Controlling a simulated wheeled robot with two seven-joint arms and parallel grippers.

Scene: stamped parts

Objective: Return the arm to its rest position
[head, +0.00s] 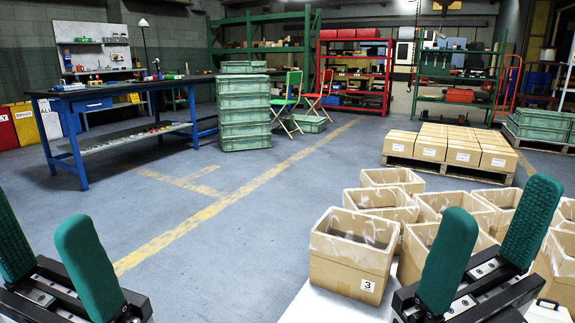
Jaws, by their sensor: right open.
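My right gripper (498,215) is at the lower right, its two green padded fingers pointing up and spread apart with nothing between them. It shows in front of and over the open cardboard boxes; I cannot tell whether it touches any. My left gripper (40,230) is at the lower left, its green fingers also apart and empty, over bare floor. Its outer finger is cut by the picture's left edge. A box labelled 3 (350,270) stands on a white surface (325,306) left of my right gripper.
Several open boxes (392,178) crowd behind my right gripper. A pallet of closed cartons (450,150) stands beyond them. A blue workbench (70,103) and stacked green crates (244,110) are farther back left. The grey floor (240,250) between my grippers is clear.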

